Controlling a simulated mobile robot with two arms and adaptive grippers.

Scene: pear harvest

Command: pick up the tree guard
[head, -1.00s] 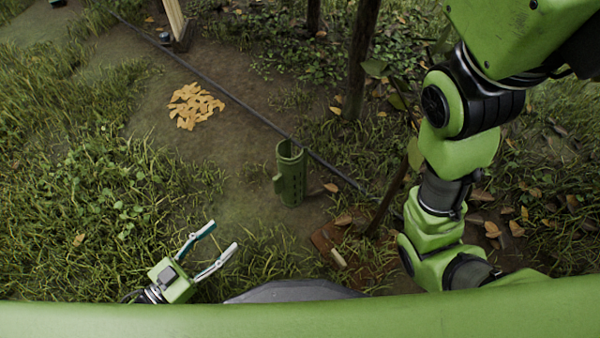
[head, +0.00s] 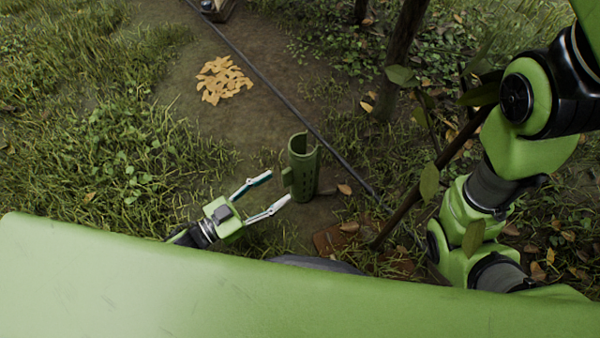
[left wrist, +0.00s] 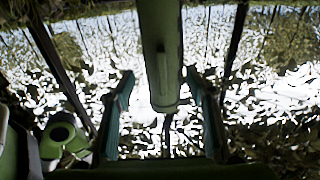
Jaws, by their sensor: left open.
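The tree guard (head: 304,170) is a green upright tube with small holes and a side tab, standing on the ground near the middle of the head view. My left gripper (head: 280,188) is open just left of it, its fingers pointing toward the tube. In the left wrist view the tree guard (left wrist: 161,55) comes in from the top and lies between the two open fingers of my left gripper (left wrist: 157,85), with a gap on each side. The right arm shows at the right of the head view, but its gripper is out of sight.
A thin dark pipe (head: 270,82) runs diagonally behind the guard. A slim leafy sapling (head: 427,187) and a thicker trunk (head: 398,55) stand to the right. A pile of orange-brown chips (head: 222,80) lies on bare soil at the upper left.

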